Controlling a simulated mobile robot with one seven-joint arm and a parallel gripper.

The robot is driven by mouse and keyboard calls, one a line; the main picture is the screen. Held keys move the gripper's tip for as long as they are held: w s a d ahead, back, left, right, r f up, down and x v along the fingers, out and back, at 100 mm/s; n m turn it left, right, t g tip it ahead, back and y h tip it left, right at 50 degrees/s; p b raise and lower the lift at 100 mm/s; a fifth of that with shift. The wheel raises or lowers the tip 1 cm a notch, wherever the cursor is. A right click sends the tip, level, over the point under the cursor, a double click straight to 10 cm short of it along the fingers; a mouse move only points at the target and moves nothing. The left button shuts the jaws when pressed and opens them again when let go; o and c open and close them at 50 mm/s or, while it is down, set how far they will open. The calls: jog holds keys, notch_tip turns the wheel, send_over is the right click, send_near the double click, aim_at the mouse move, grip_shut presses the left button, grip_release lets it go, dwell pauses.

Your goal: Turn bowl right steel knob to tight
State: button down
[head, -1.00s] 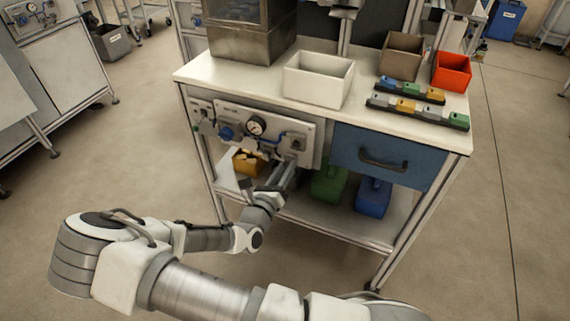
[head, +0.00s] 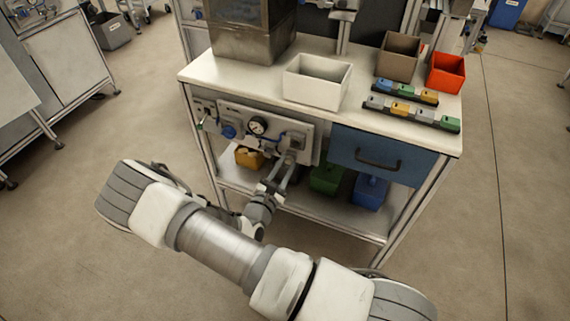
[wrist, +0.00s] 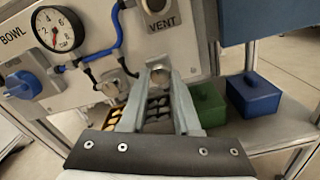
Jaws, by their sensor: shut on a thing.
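The panel marked BOWL (wrist: 82,18) carries a round gauge (wrist: 58,30), a blue knob (wrist: 22,84) and two steel knobs low down. The right steel knob (wrist: 158,71) is below the VENT plate, between my fingertips. My gripper (wrist: 157,80) is shut on it, one finger on each side. The left steel knob (wrist: 109,86) is just left of my fingers and apart from them. In the head view my gripper (head: 284,170) reaches up to the panel's lower right (head: 309,155). How far the knob is turned I cannot tell.
A green bin (wrist: 207,104) and a blue bin (wrist: 252,93) stand on the lower shelf, right of my fingers. A blue drawer (head: 378,159) is right of the panel. A white bin (head: 317,80) stands on the bench top. Blue tubing (wrist: 116,30) runs close left of my gripper.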

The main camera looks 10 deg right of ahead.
jog(key=shift+m, duration=0.5)
jog(key=c, duration=0.6)
grip_release()
jog(key=p+v, duration=0.1)
jog(key=v, duration=1.6)
jog(key=shift+s+a, duration=0.1)
jog(key=shift+s, duration=0.1)
